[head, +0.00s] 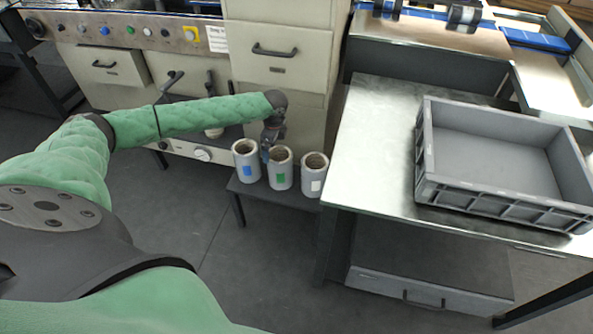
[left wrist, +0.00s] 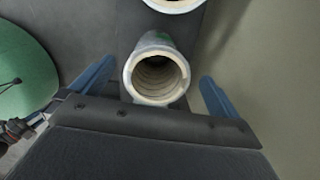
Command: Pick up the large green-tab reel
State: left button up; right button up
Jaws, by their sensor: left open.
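The large green-tab reel (head: 280,171) stands upright on a small dark stand, in the middle of a row of three grey reels. A blue-tab reel (head: 247,162) is on its left and a white-tab reel (head: 315,175) on its right. My left gripper (head: 268,150) is above and beside the green-tab reel. In the left wrist view a hollow reel (left wrist: 156,75) lies between the two blue fingers of the open left gripper (left wrist: 152,88), with a gap on each side. My right gripper is not in view.
The small dark stand (head: 262,196) is beside a metal table (head: 372,150) with an empty grey crate (head: 430,185). Beige machine cabinets (head: 275,70) rise close behind the reels. Open floor lies in front of the stand.

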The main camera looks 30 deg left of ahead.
aim_at(280, 168)
pick_arm(q)
jog(key=shift+d+f+m+h, duration=0.15)
jog(key=shift+d+m+h, duration=0.35)
jog(key=shift+d+m, duration=0.5)
jog(key=shift+w+a+m, duration=0.1)
jog(key=shift+w+m, duration=0.05)
jog(key=shift+m, duration=0.75)
notch_tip(280, 168, down, 8)
jog(key=shift+b, duration=0.35)
jog(key=shift+w, duration=0.1)
jog(key=c, duration=1)
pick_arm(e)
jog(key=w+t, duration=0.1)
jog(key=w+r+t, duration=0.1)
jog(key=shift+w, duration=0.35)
